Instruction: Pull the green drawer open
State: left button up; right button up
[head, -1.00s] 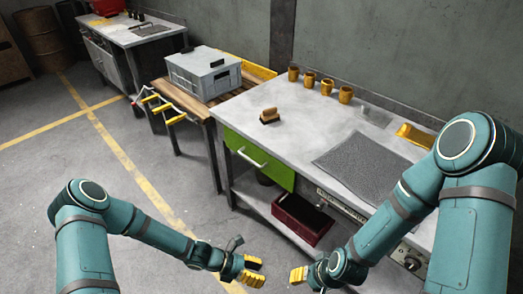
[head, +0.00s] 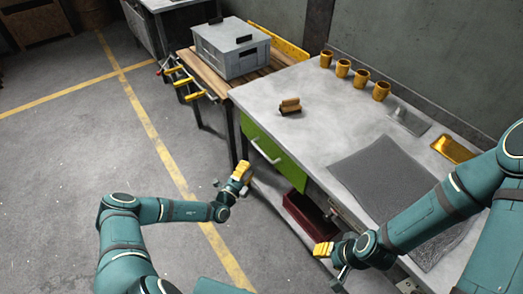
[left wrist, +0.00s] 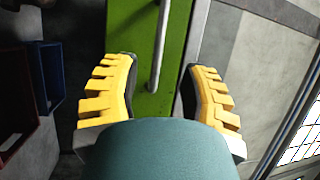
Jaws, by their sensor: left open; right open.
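The green drawer (head: 274,151) is under the left end of the grey worktop, and its front looks flush and shut. Its light bar handle (head: 265,151) runs along the front. In the left wrist view the green front (left wrist: 140,40) fills the top middle, with the handle (left wrist: 158,50) between my finger pads. My left gripper (head: 243,172) is open and empty, just in front of the drawer; it also shows in the left wrist view (left wrist: 158,90). Its fingers lie either side of the handle's line; contact cannot be told. My right gripper (head: 322,249) is open and empty near the dark red bin.
The worktop (head: 300,85) carries a brush (head: 290,106), several yellow cups and a dark mat (head: 390,175). A dark red bin (head: 305,216) stands below. A wooden table with a grey crate (head: 232,50) is beyond. The floor at left is clear.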

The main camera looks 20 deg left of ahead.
aim_at(261, 150)
pick_arm(q)
jog(key=b+x, duration=0.1)
jog(key=x, duration=0.8)
jog(key=shift+w+d, duration=0.15)
jog(key=shift+w, duration=0.2)
grip_shut()
